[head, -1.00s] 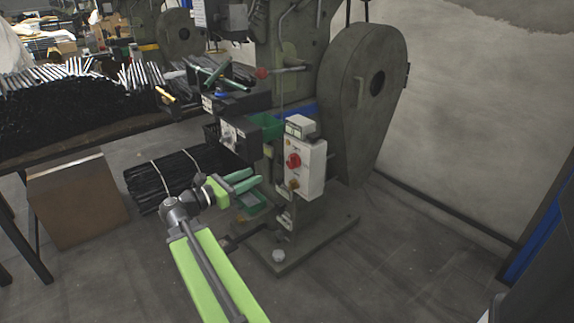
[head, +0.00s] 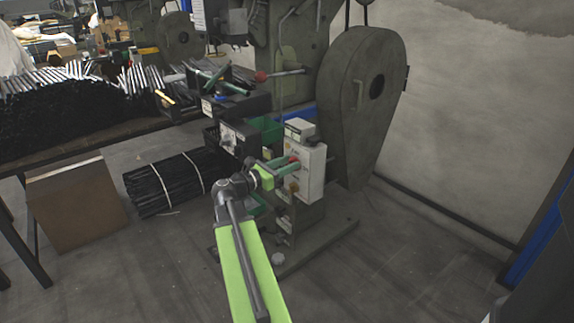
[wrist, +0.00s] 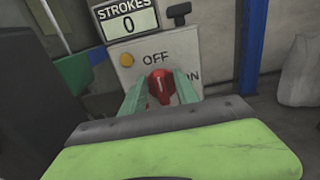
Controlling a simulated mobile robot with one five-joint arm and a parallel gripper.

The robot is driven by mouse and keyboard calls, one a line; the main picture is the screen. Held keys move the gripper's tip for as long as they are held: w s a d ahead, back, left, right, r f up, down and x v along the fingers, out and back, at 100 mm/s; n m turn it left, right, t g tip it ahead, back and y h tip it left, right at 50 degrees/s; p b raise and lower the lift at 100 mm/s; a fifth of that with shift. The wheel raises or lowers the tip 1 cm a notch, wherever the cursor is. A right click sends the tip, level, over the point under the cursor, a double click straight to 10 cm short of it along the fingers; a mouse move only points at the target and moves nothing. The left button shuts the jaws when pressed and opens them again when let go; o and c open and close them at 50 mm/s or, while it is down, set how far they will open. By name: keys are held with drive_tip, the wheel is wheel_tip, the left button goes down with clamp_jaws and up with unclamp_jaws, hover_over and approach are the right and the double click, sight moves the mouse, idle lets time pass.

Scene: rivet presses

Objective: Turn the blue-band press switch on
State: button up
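The press switch is a red rotary knob (wrist: 160,84) on a pale control box (wrist: 153,52). OFF is printed above the knob and ON at its right. The knob's white mark points up, towards OFF. In the head view the box (head: 311,172) is on the front of a grey-green press (head: 362,108), and my gripper reaches it from the left. In the wrist view my gripper (wrist: 161,85) has one green finger on each side of the knob, apart, with the knob between the tips. I cannot tell whether they touch it.
An orange button (wrist: 127,60) and a STROKES counter (wrist: 127,22) reading 0 are above the knob. A dark box with a dial (head: 240,138) and a green bin (head: 266,126) are close left. A bundle of dark rods (head: 172,182) lies on the floor. Floor at right is free.

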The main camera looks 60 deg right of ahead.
clamp_jaws()
drive_tip(key=shift+m, duration=0.3)
drive_tip(key=m, duration=0.5)
drive_tip(key=s+f+m+b, duration=0.1)
drive_tip(key=m, duration=1.1)
drive_tip(key=shift+s+a+f, duration=0.15)
drive_tip(key=shift+a+f, duration=0.05)
drive_tip(key=shift+a, duration=0.05)
drive_tip(key=shift+m, duration=0.4)
unclamp_jaws()
idle(0.3)
